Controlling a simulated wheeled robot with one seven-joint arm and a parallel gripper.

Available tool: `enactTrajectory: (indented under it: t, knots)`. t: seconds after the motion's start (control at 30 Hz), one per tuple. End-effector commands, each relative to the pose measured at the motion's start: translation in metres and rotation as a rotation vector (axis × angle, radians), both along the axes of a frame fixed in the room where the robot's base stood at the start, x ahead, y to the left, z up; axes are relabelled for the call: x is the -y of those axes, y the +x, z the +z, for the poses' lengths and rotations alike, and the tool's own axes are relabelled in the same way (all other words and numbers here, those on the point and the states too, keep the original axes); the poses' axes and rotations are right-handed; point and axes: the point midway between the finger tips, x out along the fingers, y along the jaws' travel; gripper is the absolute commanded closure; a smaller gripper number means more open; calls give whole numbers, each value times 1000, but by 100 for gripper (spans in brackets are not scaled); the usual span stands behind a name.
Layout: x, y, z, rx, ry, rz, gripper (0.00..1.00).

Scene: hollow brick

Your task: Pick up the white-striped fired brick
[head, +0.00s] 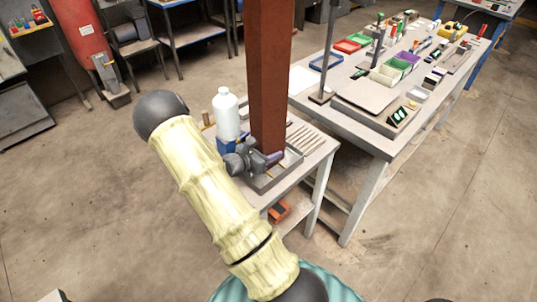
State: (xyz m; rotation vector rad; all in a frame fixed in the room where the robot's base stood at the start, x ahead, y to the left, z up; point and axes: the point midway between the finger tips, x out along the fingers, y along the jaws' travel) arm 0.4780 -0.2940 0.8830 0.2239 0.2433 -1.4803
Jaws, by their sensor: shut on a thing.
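My gripper (252,160) is low over the small grey workbench (312,157), at its tray (291,160). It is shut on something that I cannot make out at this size. A dark purplish piece (273,158) shows at its right side; I cannot tell whether it belongs to the gripper. I cannot pick out a white-striped fired brick in the head view; my gripper and arm hide part of the tray and bench.
A tall red-brown post (268,75) rises right behind my gripper. A white bottle (227,115) stands close on the left, by a blue block (226,146). Thin strips (306,137) lie on the right. A larger cluttered table (378,138) stands beyond; floor is clear at right.

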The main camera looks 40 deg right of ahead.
Motion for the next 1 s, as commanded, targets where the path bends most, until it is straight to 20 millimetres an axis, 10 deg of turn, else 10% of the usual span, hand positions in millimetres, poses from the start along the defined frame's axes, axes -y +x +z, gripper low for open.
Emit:
enactTrajectory:
  t: [0.5, 1.0]
  knots:
    - [0, 0, 82, 3, -2, 0, 87]
    - [0, 0, 87, 1, -2, 0, 87]
